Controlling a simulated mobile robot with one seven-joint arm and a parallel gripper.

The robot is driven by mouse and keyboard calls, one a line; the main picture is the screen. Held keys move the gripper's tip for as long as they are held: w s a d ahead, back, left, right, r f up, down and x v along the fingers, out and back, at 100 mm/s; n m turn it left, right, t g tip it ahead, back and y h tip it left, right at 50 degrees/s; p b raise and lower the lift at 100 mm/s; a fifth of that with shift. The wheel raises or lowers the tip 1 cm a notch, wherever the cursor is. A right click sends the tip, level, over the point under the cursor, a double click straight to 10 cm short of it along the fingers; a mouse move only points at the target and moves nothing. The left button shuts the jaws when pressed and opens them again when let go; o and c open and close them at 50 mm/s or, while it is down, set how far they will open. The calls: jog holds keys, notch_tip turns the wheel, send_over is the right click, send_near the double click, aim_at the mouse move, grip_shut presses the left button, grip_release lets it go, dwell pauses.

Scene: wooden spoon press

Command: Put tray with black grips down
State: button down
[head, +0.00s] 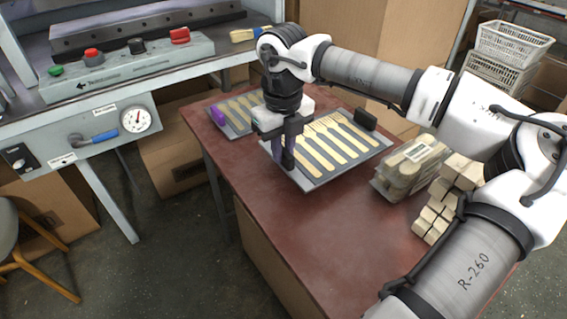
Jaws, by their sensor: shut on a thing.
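The tray with black grips (318,181) is a flat grey tray with several wooden spoon-shaped pieces lying side by side in it. One black grip (365,118) shows at its far right end. My gripper (287,158) is at the tray's left end, pointing down and shut on it; the fingers and wrist hide the grip there. The tray looks about level over the dark red table (300,245). I cannot tell whether it touches the tabletop or hangs slightly above it.
A second tray (236,133) with a purple grip (218,115) lies behind and left, close to the held tray. Wrapped wooden pieces (412,168) and a pile of wooden blocks (438,210) stand at right. The press bench (110,110) is at left. The table's front is clear.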

aim_at(283, 164)
jog(key=shift+f, duration=2.3)
jog(key=shift+f+b, duration=0.15)
jog(key=shift+b, duration=0.2)
jog(key=c, duration=1.4)
grip_release()
jog(key=shift+o, duration=0.2)
